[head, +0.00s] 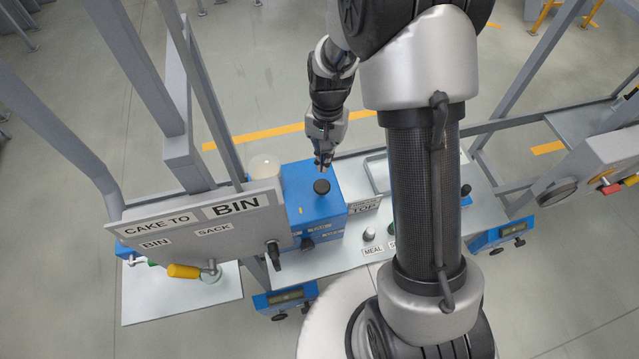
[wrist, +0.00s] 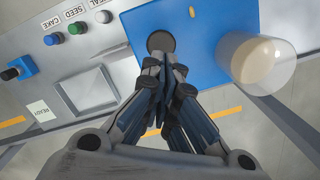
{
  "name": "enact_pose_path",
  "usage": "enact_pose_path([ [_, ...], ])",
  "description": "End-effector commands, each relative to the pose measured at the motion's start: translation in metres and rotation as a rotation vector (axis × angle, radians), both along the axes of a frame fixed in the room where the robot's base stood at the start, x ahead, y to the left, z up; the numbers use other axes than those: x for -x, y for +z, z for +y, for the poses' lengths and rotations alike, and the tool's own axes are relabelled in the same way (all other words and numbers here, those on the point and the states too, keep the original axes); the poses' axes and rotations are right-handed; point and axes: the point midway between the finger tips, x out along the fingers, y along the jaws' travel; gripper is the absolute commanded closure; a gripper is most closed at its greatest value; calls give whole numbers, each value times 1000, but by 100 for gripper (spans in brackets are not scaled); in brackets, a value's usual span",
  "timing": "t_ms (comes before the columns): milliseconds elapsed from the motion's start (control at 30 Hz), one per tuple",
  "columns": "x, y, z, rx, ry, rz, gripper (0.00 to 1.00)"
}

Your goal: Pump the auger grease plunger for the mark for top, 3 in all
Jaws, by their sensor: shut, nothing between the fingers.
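The grease plunger is a round black knob (head: 321,187) on top of a blue box (head: 301,207) in the middle of the bench. In the wrist view the black knob (wrist: 161,41) shows just beyond my fingertips on the blue top (wrist: 195,60). My gripper (head: 322,165) is shut and empty, pointing down just above and behind the knob. I cannot tell whether the fingertips touch it. A small yellow mark (wrist: 220,12) shows on the box's top.
A clear cup with beige contents (wrist: 262,62) stands beside the box. A sign panel with BIN labels (head: 205,222) and a yellow-handled lever (head: 186,271) is at left. A grey knob by the MEAL label (head: 369,233) is at right. Grey frame posts (head: 150,70) rise at left.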

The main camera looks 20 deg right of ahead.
Motion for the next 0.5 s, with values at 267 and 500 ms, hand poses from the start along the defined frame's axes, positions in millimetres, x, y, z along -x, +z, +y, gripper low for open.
enact_pose_path([
  [267,1,-12,1,0,1,0,100],
  [500,3,-41,2,0,1,1,100],
])
